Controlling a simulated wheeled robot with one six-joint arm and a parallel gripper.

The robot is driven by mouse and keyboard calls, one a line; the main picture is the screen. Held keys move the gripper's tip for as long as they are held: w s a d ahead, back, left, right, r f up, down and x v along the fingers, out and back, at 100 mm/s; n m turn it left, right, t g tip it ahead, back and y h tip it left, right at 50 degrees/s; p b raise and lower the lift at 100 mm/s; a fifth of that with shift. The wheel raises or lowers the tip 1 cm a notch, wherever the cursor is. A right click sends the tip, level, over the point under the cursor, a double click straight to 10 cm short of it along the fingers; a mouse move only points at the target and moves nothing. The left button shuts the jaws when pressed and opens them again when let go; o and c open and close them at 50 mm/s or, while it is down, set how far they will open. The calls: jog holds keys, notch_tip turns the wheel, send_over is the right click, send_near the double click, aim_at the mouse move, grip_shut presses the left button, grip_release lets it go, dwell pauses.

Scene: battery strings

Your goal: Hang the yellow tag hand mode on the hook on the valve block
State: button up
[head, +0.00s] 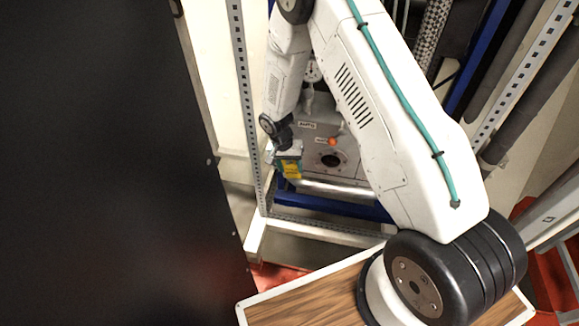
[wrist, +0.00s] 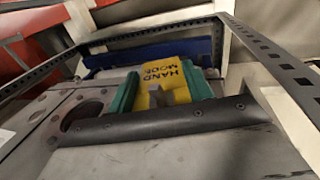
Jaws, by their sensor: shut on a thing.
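The yellow tag (wrist: 160,75) reads HAND MODE, its lettering upside down in the wrist view. It sits between the green fingers of my gripper (wrist: 163,88), which is shut on it. A small grey piece shows in front of its lower part. In the head view my gripper (head: 289,163) points down, with the yellow tag (head: 291,171) at its end, by the left front edge of the grey valve block (head: 350,172). I cannot make out the hook in either view, nor whether the tag touches anything.
The block carries a gauge (head: 313,72), an orange knob (head: 332,141), labels and a round opening (head: 331,160). A pale rail (head: 335,188) runs along its front. A perforated upright (head: 245,100) stands close left of my gripper. A large black panel (head: 100,160) fills the left.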

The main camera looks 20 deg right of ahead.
jog(key=shift+w+d, duration=0.2)
jog(key=o, duration=1.1)
jog(key=shift+w, duration=0.1)
